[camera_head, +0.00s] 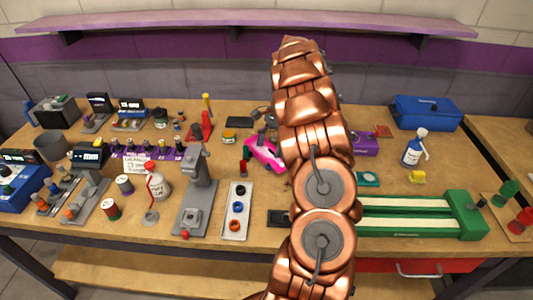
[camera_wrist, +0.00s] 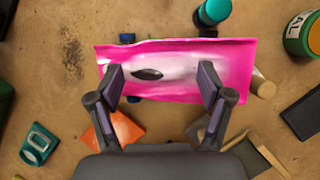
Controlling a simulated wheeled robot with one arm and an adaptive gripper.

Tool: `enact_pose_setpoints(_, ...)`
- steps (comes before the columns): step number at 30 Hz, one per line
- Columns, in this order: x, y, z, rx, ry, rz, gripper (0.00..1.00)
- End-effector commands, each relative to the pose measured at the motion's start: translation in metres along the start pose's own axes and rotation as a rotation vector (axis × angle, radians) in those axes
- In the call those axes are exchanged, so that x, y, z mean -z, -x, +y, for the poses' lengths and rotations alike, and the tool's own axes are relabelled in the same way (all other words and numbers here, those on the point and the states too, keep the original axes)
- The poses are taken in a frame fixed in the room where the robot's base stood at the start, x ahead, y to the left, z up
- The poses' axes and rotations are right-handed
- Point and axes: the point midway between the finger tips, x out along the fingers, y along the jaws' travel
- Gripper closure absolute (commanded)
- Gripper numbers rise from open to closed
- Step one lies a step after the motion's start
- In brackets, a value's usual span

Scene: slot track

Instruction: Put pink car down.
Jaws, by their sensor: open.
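The pink car (camera_head: 261,157) is on the bench, left of my copper arm in the head view, which hides part of it. In the wrist view the pink car (camera_wrist: 178,62) lies crosswise, with a pale silvery middle, a dark oval patch and blue wheels at its edges. My gripper (camera_wrist: 161,68) is open over the car, its two fingers apart and overlapping the body in the picture. I cannot tell whether the fingers touch it. In the head view my gripper is mostly hidden behind the arm.
A green track piece with pale lanes (camera_head: 470,216) lies to the right. A grey stand (camera_head: 197,190) and a pale tray with rings (camera_head: 236,222) are left of the arm. A purple box (camera_head: 365,144), spray bottle (camera_head: 413,148) and blue case (camera_head: 428,112) stand right. In the wrist view an orange piece (camera_wrist: 116,131) lies near the car.

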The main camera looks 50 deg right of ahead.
Motion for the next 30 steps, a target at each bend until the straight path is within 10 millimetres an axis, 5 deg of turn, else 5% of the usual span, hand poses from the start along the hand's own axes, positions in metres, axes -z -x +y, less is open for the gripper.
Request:
enact_pose_setpoints(5,0.0002,-0.0002,0.0001,0.000,0.000,0.000,0.21)
enact_pose_setpoints(27,-0.0001,-0.0002,0.0001,-0.001,0.000,-0.001,0.98)
enact_pose_setpoints(30,-0.0001,-0.0002,0.0001,-0.001,0.000,-0.001,0.99)
